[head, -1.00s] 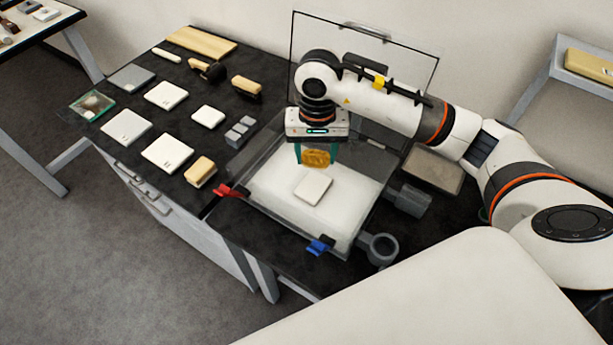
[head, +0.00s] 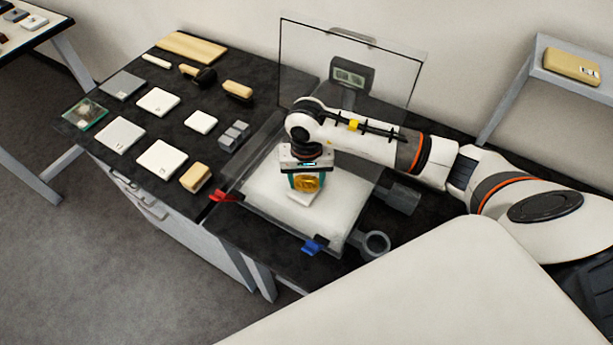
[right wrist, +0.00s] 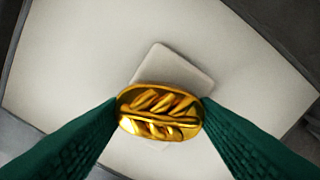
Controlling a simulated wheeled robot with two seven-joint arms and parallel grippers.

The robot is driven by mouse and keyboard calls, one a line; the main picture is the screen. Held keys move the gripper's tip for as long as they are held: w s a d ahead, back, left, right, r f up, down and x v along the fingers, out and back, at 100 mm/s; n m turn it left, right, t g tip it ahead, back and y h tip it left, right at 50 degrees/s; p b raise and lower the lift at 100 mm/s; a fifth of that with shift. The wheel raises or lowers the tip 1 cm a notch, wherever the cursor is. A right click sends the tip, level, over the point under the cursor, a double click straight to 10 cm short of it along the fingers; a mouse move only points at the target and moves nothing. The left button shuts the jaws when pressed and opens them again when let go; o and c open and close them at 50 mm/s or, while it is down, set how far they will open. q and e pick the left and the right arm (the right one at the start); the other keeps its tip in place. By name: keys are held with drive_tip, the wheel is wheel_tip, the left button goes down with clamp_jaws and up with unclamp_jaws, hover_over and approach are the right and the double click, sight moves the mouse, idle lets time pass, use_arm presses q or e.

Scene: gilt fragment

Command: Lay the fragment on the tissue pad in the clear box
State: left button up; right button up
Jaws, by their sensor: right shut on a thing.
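The gilt fragment (head: 307,184) is a small gold ribbed oval. My right gripper (head: 307,181) is shut on it, its green fingers at the fragment's two ends; this also shows in the right wrist view (right wrist: 160,112). The pale tissue pad (head: 300,199) lies on the white lining inside the clear box (head: 361,222), mostly hidden by the fragment and gripper. In the right wrist view the pad (right wrist: 172,64) shows just beyond the fragment, partly covered by it. I cannot tell if fragment and pad touch. The box's lid (head: 345,62) stands open behind. My left gripper is not in view.
A red clip (head: 222,196) and a blue clip (head: 313,246) sit at the box's front edge. A grey ring holder (head: 375,244) stands beside it. Several white tiles, brushes and blocks lie on the dark bench (head: 135,140) to the left.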

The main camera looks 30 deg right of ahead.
sight(307, 180)
drive_tip(key=o, duration=1)
drive_tip(key=shift+f, duration=0.1)
drive_tip(key=shift+c, duration=0.2)
drive_tip(key=shift+r, duration=0.35)
wheel_tip(307, 180, up, 12)
drive_tip(key=b, duration=0.3)
drive_tip(key=shift+f, duration=0.15)
drive_tip(key=shift+f, duration=0.1)
